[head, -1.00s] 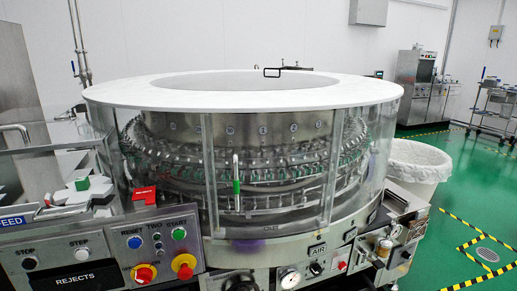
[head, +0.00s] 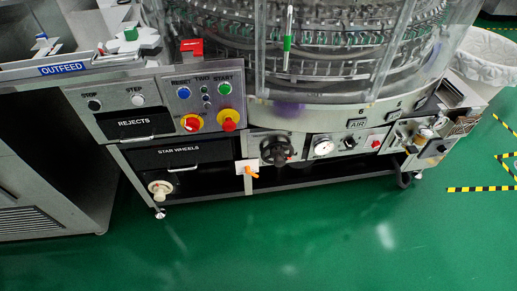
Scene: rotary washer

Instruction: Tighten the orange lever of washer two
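The orange lever (head: 252,172) sits on a small pale plate (head: 243,165) low on the front of the rotary washer, right of the STAR WHEELS drawer. It points down and to the right. The washer (head: 330,112) has a round clear guard above its front panel; its top is out of the picture. Neither of my grippers shows in the head view.
A black handwheel (head: 277,150) and a gauge (head: 323,147) are right of the lever. Red knobs (head: 228,120) are on the control panel above. A metal cabinet (head: 45,190) stands at the left. Green floor (head: 300,235) in front is clear. A white bin (head: 485,62) stands at the right.

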